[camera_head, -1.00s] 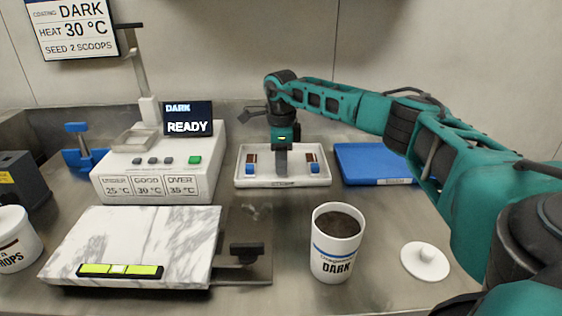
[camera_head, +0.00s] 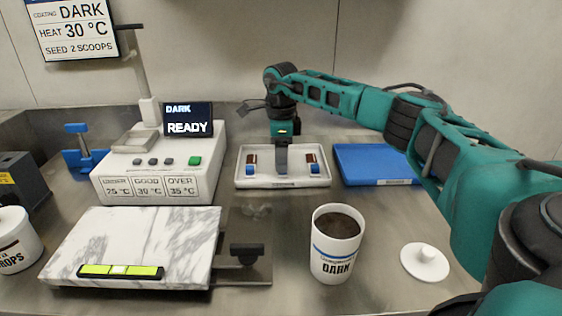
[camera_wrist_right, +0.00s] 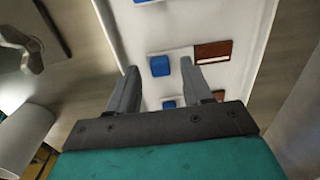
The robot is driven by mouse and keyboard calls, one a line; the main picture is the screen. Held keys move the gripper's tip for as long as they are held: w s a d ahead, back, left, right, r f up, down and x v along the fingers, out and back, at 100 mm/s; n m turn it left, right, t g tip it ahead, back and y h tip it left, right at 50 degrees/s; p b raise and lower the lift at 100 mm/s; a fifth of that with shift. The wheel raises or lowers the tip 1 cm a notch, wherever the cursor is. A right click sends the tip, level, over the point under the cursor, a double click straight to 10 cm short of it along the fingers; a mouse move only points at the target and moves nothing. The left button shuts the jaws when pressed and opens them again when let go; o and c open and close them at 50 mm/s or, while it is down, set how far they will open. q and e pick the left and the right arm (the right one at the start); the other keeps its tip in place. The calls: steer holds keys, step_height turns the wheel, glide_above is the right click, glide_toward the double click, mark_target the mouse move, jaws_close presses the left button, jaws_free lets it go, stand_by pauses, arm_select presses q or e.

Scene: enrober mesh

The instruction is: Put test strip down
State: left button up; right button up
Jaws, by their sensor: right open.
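A white tray (camera_head: 240,183) stands at the back middle of the bench. Test strips with blue ends and brown patches lie in it, one at the left (camera_head: 250,170) and one at the right (camera_head: 315,169) in the head view. My right gripper (camera_head: 282,172) is open over the middle of the tray. In the right wrist view, a strip with a blue block (camera_wrist_right: 160,66) and a brown patch (camera_wrist_right: 213,52) lies on the tray floor beyond the open fingertips (camera_wrist_right: 158,68). Another strip is partly hidden by the gripper. My left gripper is out of view.
A blue lid or box (camera_head: 372,165) lies right of the tray. A cup marked DARK (camera_head: 334,262) stands in front, with a white lid (camera_head: 425,262) beside it. The heater unit (camera_head: 150,180) and marble slab (camera_head: 140,240) are at the left.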

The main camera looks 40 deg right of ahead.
step_height(320, 180, up, 10)
steer(key=shift+r+p, duration=0.2)
steer(key=shift+p, duration=0.25)
steer(key=shift+s+a+f, duration=0.1)
stand_by(0.3)
